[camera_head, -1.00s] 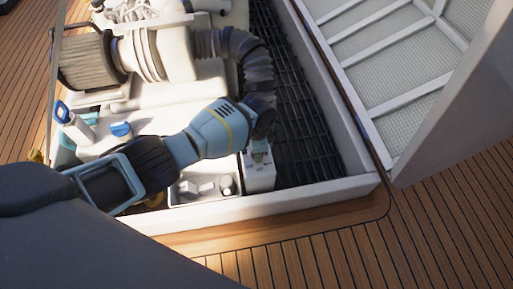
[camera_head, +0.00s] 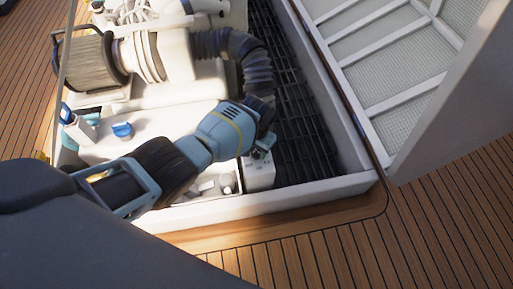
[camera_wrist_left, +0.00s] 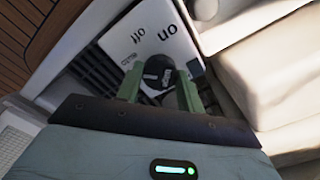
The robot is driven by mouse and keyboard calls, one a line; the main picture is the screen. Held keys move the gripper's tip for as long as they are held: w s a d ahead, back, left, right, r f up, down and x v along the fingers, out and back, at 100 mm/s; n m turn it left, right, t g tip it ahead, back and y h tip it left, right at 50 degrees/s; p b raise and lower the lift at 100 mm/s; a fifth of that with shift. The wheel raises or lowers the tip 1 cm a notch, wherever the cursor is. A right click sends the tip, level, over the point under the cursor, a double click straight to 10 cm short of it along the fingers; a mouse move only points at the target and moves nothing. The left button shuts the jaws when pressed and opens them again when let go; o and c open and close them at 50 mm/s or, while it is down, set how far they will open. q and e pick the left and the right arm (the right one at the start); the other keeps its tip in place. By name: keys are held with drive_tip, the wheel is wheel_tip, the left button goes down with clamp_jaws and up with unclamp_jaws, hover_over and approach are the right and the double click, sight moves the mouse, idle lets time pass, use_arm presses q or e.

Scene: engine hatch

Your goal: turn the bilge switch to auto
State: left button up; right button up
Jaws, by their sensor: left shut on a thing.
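The bilge switch is a white box (camera_head: 260,178) at the near right corner of the open hatch. In the left wrist view its white face (camera_wrist_left: 122,38) carries the printed words off, on and auto, seen inverted. A dark round knob (camera_wrist_left: 158,68) sits on that face. My left gripper (camera_wrist_left: 159,82) has its two green fingers on either side of the knob, shut on it. In the head view the left gripper (camera_head: 262,150) is over the top of the box and hides the knob. I cannot tell exactly where the knob points. My right gripper is not in view.
A white bin (camera_head: 215,186) with small items lies left of the box. A ribbed dark hose (camera_head: 256,72) stands behind my wrist. A black grating (camera_head: 300,120) runs along the right, inside the white hatch rim (camera_head: 330,188). The raised hatch lid (camera_head: 450,110) stands further right.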

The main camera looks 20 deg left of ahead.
sight(257, 151)
use_arm(q)
drive_tip(key=shift+n, duration=0.3)
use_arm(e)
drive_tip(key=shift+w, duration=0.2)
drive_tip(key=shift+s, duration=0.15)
use_arm(q)
drive_tip(key=o, duration=1)
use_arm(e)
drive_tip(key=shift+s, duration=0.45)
use_arm(q)
drive_tip(key=shift+r, duration=0.1)
wheel_tip(257, 151, up, 8)
drive_tip(key=p, duration=0.4)
drive_tip(key=shift+f, duration=0.2)
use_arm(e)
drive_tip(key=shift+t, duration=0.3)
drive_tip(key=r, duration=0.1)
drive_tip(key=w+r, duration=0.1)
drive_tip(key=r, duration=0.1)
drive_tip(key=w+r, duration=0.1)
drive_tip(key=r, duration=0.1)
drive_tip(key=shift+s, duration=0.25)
